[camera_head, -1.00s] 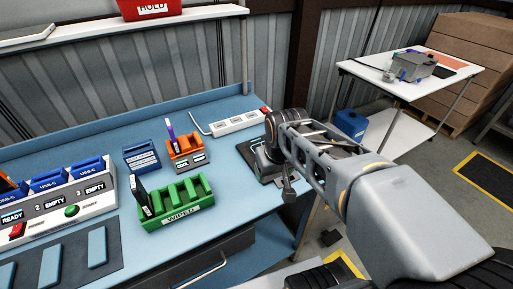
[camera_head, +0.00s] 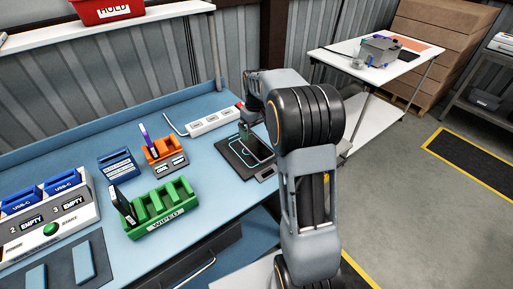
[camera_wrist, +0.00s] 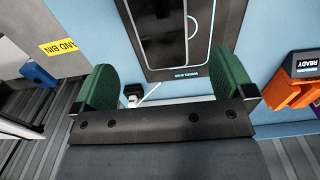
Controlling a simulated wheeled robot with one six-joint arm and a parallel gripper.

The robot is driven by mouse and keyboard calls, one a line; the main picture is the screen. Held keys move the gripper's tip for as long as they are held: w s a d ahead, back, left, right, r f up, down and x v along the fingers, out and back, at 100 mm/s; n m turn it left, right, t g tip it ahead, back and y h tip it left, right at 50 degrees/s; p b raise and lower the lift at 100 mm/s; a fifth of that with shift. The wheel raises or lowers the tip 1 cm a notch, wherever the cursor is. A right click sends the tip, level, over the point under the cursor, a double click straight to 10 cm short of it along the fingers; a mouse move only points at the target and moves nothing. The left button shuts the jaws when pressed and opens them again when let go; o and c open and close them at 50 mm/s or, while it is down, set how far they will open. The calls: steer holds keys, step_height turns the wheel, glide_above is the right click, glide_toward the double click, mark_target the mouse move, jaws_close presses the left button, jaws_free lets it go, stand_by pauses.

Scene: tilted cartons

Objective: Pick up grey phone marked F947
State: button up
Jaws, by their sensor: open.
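I cannot read the marking F947 on anything here, so I cannot tell which thing is the grey phone. A dark phone (camera_head: 122,202) stands in the leftmost slot of the green WIPED rack (camera_head: 162,224). A purple phone (camera_head: 146,135) stands in the orange holder (camera_head: 172,160). A dark pad (camera_head: 232,152) with a pale phone-shaped outline lies on the bench; it also shows in the wrist view (camera_wrist: 228,15). My gripper (camera_wrist: 168,82) is open, its green fingers wide apart at the pad's near edge. Nothing shows gripped between them. My arm partly hides it in the head view.
A white power strip (camera_head: 212,122) lies behind the pad. A blue rack (camera_head: 118,163) stands left of the orange holder. A white USB-C station (camera_head: 48,222) stands at the left. A red HOLD bin (camera_head: 105,10) sits on the shelf. Bench between the racks and the pad is clear.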

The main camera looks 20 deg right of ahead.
mark_target(256, 146)
steer(key=shift+f+p, duration=0.55)
steer(key=shift+f, duration=3.4)
steer(key=shift+c, duration=0.2)
steer(key=c, duration=0.9)
steer(key=shift+c, duration=0.3)
steer(key=shift+w+r, duration=0.1)
